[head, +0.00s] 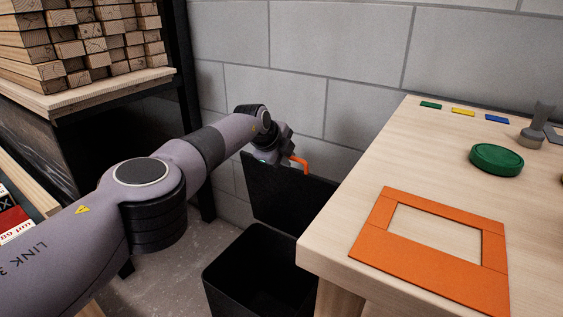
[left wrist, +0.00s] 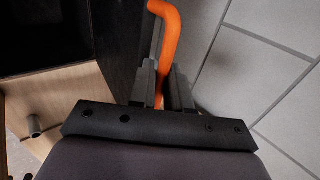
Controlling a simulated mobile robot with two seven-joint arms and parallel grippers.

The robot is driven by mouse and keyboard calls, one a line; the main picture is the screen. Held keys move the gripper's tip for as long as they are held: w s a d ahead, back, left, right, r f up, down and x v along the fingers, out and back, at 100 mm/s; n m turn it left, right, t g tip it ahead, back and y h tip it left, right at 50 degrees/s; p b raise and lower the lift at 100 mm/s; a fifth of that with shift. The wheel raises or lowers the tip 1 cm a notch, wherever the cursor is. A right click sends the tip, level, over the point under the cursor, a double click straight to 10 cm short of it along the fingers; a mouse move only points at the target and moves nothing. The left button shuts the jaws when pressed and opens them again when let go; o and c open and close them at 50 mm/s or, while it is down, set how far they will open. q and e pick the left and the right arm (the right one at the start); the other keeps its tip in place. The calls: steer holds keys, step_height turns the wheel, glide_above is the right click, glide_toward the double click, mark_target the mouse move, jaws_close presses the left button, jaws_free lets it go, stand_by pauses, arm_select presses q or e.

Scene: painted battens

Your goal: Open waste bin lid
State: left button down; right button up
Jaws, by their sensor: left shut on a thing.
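The black waste bin (head: 215,285) stands on the floor beside the wooden table, its dark inside showing from above. Its black lid (head: 285,200) is raised steeply at the back of the bin, near the wall. The orange handle (head: 303,163) is at the lid's top edge and shows large in the left wrist view (left wrist: 169,35). My left gripper (head: 288,158) is shut on the orange handle; its fingers (left wrist: 163,85) sit on both sides of it in the left wrist view. My right gripper is not in view.
The wooden table (head: 345,230) fills the right, with an orange frame (head: 375,245), a green round lid (head: 497,159) and small coloured strips on it. Stacked battens (head: 100,45) lie on a shelf at the upper left. A grey block wall (head: 340,45) stands behind.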

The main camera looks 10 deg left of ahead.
arm_select(q)
steer(key=shift+s+d+f, duration=0.2)
steer(key=shift+d+f, duration=0.15)
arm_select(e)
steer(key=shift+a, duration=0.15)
arm_select(q)
steer(key=c, duration=1.2)
jaws_free()
steer(key=shift+c, duration=0.2)
steer(key=p+v, duration=0.7)
steer(key=p, duration=1.7)
steer(key=shift+w+a+r+p, duration=0.15)
steer(key=shift+a+r+p, duration=0.2)
steer(key=shift+r, duration=0.2)
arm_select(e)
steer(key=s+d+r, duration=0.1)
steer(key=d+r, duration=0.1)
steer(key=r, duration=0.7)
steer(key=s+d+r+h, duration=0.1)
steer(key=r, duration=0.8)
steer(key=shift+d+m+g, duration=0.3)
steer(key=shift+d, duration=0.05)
